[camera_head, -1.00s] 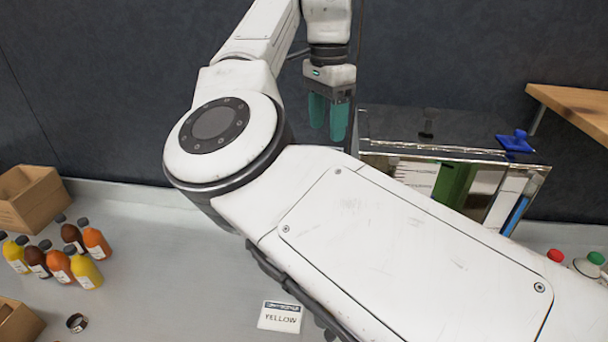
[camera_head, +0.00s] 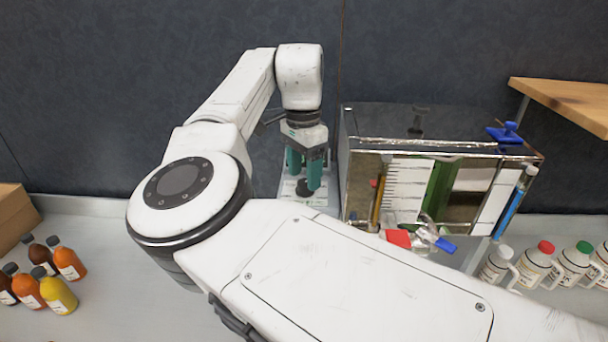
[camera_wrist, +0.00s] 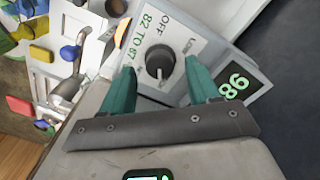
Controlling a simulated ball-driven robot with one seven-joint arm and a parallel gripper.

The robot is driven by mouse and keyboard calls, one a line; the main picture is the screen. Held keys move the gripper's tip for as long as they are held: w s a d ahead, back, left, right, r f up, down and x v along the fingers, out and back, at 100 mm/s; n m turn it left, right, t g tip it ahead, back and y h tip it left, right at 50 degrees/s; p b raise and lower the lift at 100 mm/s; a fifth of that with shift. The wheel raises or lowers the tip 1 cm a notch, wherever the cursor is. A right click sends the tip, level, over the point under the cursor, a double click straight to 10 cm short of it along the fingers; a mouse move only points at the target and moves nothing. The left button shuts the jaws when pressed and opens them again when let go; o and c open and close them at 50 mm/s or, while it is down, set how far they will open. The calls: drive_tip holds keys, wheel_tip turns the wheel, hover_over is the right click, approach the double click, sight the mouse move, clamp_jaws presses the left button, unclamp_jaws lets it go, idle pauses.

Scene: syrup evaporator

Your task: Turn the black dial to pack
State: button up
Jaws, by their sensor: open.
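The black dial (camera_wrist: 160,62) sits on a grey control box with a white label plate (camera_wrist: 150,25). The plate reads "OFF" and "82 TO 87"; other lettering is too small or hidden, and I see no legible "pack". A light pointer mark shows on the dial. My gripper (camera_wrist: 160,85) is open, its two teal fingers on either side of the dial with gaps visible. In the head view my gripper (camera_head: 304,172) points down over the box, with the dial (camera_head: 304,188) between and below the fingertips.
A display (camera_wrist: 237,85) with green digits is beside the plate. The metal evaporator (camera_head: 365,195) stands right of the box, with a red-handled valve (camera_head: 398,238) and blue lever. Syrup bottles (camera_head: 57,296) stand at left, white jugs (camera_head: 535,265) at right. A wooden shelf (camera_head: 570,98) overhangs.

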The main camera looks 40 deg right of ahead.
drive_tip(key=shift+f, duration=0.8)
drive_tip(key=shift+c, duration=0.2)
drive_tip(key=c, duration=1)
